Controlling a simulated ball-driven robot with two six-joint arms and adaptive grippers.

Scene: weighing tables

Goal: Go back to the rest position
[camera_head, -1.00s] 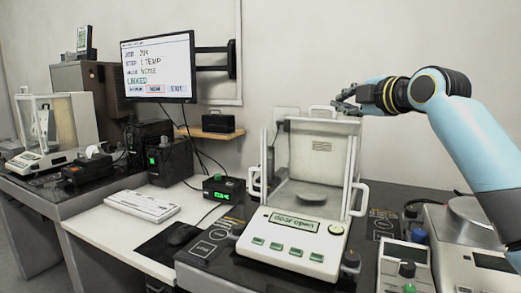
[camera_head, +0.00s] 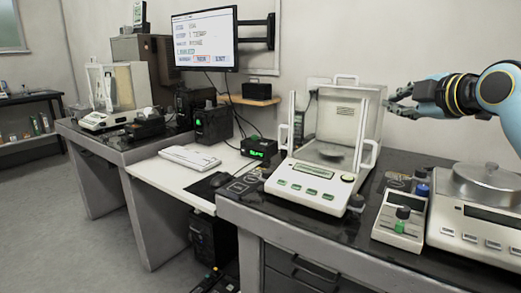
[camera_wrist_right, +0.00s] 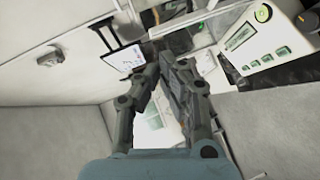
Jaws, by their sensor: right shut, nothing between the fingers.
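My right gripper (camera_head: 391,103) is in the head view at the upper right, beside the analytical balance (camera_head: 311,189) and above the table, clear of everything. Its fingers are shut and empty. In the right wrist view the gripper (camera_wrist_right: 170,62) points away from the camera, with the balance (camera_wrist_right: 262,41) at the upper right. The balance has glass walls and a round pan inside; its display text is too small to read. My left gripper does not show.
A monitor (camera_head: 205,40) hangs on the wall over a white desk (camera_head: 170,190) with a keyboard (camera_head: 189,158). A small control box (camera_head: 400,222) and a second scale (camera_head: 490,185) stand at the right. A second glass-walled balance (camera_head: 105,118) stands on the left table. Open floor lies at the lower left.

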